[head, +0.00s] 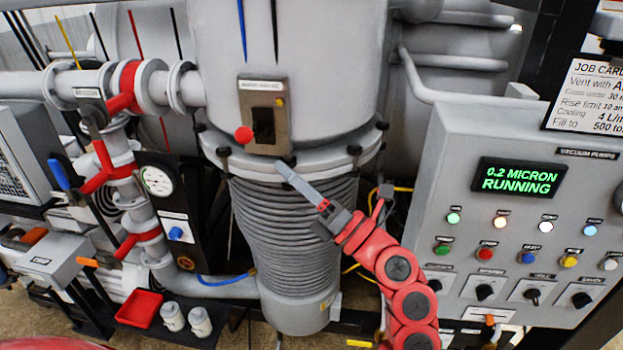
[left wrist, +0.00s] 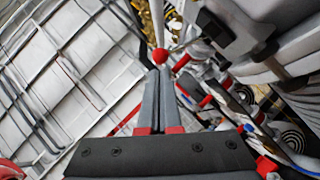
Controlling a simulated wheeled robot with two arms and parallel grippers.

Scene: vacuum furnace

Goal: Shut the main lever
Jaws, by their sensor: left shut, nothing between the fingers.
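A lever with a red ball knob (head: 243,134) sits on a metal plate (head: 281,128) with a black centre, on the front of the big grey vessel. The plate's label is too small to read for certain. My left gripper (head: 281,166) is shut and empty, its fingertips below and right of the knob in the head view, apart from it in the picture. In the left wrist view the red knob (left wrist: 160,57) shows just beyond the shut fingertips (left wrist: 159,72); I cannot tell whether they touch. My right gripper is not in view.
A ribbed bellows (head: 290,230) stands below the vessel flange. A control panel (head: 455,150) with a green "0.2 MICRON RUNNING" display is at the right. Pipes with red fittings, a blue handle (head: 57,174) and a gauge (head: 157,181) are at the left. A red tray (head: 139,308) lies low left.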

